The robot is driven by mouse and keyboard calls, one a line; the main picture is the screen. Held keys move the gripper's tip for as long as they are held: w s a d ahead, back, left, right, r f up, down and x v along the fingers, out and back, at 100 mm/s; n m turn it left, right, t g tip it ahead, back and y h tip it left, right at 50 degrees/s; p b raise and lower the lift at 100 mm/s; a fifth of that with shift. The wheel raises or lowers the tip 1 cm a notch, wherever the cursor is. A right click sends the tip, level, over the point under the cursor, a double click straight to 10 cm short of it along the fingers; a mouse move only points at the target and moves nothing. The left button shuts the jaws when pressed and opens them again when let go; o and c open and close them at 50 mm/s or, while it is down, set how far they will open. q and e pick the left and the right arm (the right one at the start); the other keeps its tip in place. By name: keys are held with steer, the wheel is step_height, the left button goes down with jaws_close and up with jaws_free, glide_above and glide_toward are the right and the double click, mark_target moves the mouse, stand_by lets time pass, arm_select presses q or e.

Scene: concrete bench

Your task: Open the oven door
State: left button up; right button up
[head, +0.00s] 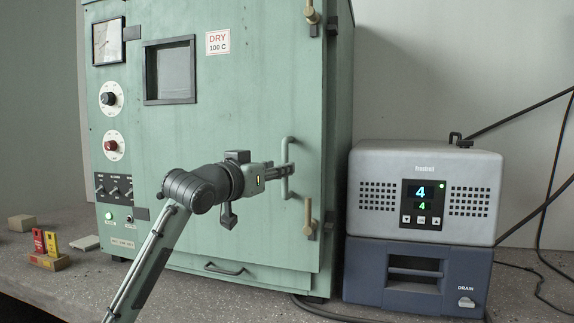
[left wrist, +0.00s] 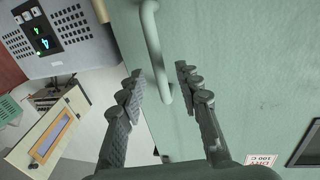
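The green oven (head: 245,110) stands on the bench with its front door (head: 250,85) flush with the body, so it looks closed. A pale green vertical bar handle (head: 288,146) is on the door's right side. My left gripper (head: 284,170) reaches it from the left. In the left wrist view my left gripper (left wrist: 160,80) is open, one finger on each side of the handle (left wrist: 155,45). I see gaps between fingers and handle; contact is not clear. My right gripper is in neither view.
Brass fittings (head: 309,218) sit at the door's right edge, above and below the handle. A grey and blue device (head: 420,200) stands close to the oven's right. Small blocks (head: 45,243) lie at left. Cables hang at far right.

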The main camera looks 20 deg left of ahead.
mark_target(285, 191)
arm_select(q)
steer(key=shift+x, duration=2.1)
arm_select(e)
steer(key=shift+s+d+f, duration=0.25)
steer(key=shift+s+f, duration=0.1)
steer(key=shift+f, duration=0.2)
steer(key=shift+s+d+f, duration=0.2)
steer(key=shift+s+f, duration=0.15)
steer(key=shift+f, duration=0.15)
arm_select(q)
steer(key=shift+d, duration=0.1)
jaws_close()
